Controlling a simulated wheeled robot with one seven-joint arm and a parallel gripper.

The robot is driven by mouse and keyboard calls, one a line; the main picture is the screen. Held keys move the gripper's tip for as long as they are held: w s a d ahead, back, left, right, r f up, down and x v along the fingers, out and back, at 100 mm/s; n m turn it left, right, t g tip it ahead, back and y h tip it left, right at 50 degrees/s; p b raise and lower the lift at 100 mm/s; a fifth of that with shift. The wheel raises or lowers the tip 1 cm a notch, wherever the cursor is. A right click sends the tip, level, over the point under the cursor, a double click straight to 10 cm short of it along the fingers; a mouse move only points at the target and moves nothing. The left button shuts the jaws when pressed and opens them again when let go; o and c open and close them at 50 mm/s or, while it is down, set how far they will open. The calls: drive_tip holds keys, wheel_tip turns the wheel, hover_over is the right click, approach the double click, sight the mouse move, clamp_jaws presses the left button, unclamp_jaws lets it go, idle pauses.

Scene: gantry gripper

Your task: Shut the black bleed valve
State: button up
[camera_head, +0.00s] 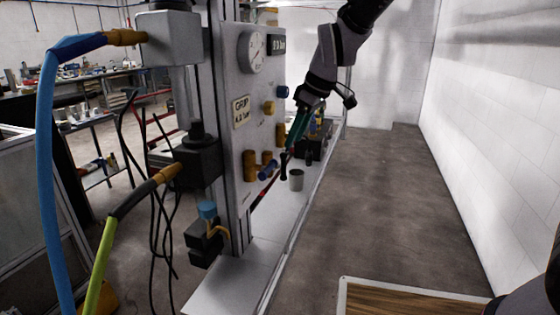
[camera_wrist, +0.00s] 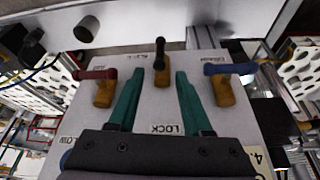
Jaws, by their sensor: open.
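The black bleed valve has a brass body and a black lever (camera_wrist: 160,47). It stands in the middle of a row of three valves in the wrist view, its lever lined up along the picture's vertical. My gripper (camera_wrist: 160,73) is open, with one green finger on each side of this valve's body and a gap on both sides. In the head view my gripper (camera_head: 291,145) is at the panel's right side, and its fingers partly cover the valves there.
A red-handled valve (camera_wrist: 99,74) is left of the fingers and a blue-handled valve (camera_wrist: 230,69) right; both handles lie crosswise. The grey panel (camera_head: 243,140) also carries a gauge (camera_head: 253,51) and brass knobs. A grey cup (camera_head: 296,180) is below.

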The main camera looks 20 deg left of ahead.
sight(283, 165)
drive_tip(key=x, duration=0.9)
drive_tip(key=shift+w+a+f, duration=0.1)
drive_tip(key=shift+a+f, duration=0.05)
drive_tip(key=shift+f, duration=0.2)
clamp_jaws()
